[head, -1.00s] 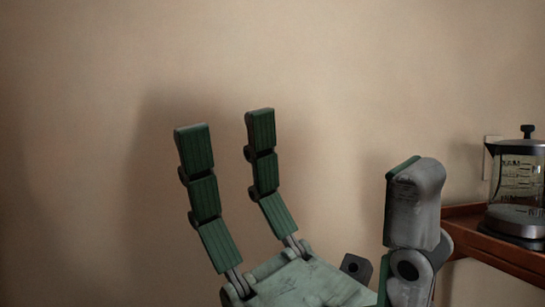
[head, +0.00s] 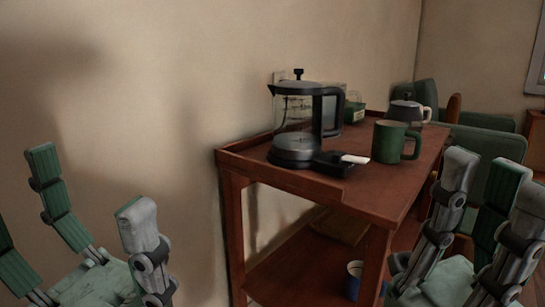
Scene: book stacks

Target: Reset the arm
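My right gripper (head: 488,188) is at the lower right of the head view, in front of the wooden cart's right end. Its fingers point up and stand apart, with nothing seen between them. My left gripper (head: 82,195) is at the lower left, in front of the bare wall. Its fingers are spread and empty, and one is partly cut off by the left edge. The arms behind both grippers are out of view.
A reddish wooden cart (head: 345,193) stands between the grippers. It bears a glass coffee maker (head: 296,120), a green mug (head: 391,141) and a smaller pot (head: 405,110). A cup (head: 354,281) sits on the lower shelf. A green armchair (head: 480,140) stands behind at right.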

